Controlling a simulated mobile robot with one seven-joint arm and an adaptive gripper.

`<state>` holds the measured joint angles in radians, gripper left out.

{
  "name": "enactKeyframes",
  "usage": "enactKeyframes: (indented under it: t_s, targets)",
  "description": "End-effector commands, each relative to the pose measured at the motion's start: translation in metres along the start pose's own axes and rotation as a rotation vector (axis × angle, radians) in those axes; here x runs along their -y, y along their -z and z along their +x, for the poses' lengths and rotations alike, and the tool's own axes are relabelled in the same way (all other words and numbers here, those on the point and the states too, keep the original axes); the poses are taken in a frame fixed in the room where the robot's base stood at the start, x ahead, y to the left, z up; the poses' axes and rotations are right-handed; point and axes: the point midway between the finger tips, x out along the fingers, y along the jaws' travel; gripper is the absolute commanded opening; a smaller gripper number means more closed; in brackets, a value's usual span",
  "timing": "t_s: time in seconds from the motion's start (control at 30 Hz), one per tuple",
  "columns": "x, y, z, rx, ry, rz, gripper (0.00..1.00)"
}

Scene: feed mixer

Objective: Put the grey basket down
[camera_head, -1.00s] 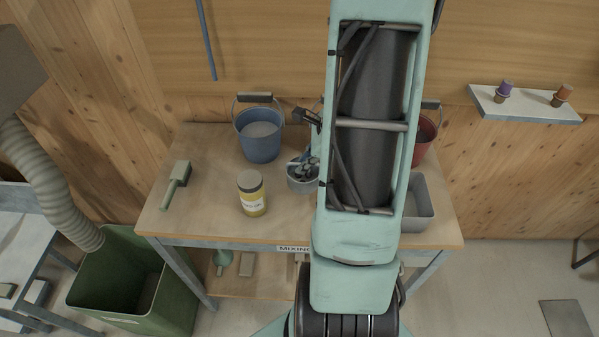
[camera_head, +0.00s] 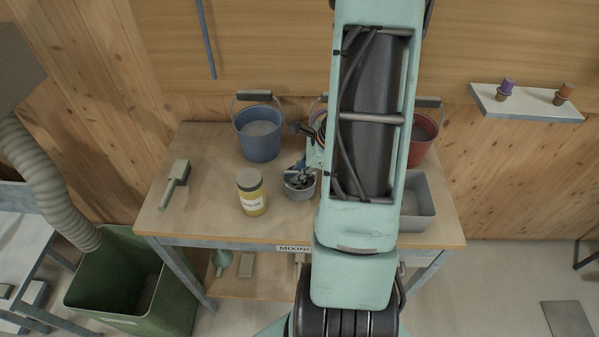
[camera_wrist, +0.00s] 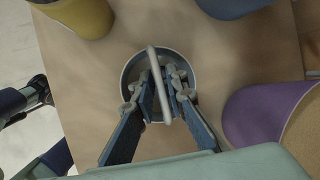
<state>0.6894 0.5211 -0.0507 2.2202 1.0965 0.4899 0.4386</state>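The grey basket (camera_head: 299,191) is a small round pot at the middle of the wooden table, left of my arm. In the wrist view the basket (camera_wrist: 133,73) shows from above, with its light handle standing up across the middle. My gripper (camera_wrist: 162,82) has its fingers close on both sides of this handle and appears shut on it. In the head view my gripper (camera_head: 299,172) is partly hidden behind my arm, just over the basket. I cannot tell whether the basket's base touches the table.
A yellow jar (camera_head: 251,198) stands left of the basket, a blue bucket (camera_head: 260,142) behind it. A red bucket (camera_head: 422,148) and a grey tray (camera_head: 421,211) are on the right. A purple container (camera_wrist: 240,112) is close right in the wrist view.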

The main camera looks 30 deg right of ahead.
Motion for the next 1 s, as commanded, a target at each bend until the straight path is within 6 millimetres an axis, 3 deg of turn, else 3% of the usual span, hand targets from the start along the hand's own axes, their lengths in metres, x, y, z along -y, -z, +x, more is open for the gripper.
enactKeyframes:
  t_s: [0.47, 1.0]
  targets:
    - [0.001, -0.003, -0.006, 0.000, 0.000, 0.000, 0.23]
    - [0.002, -0.002, -0.106, 0.000, 0.002, -0.002, 0.23]
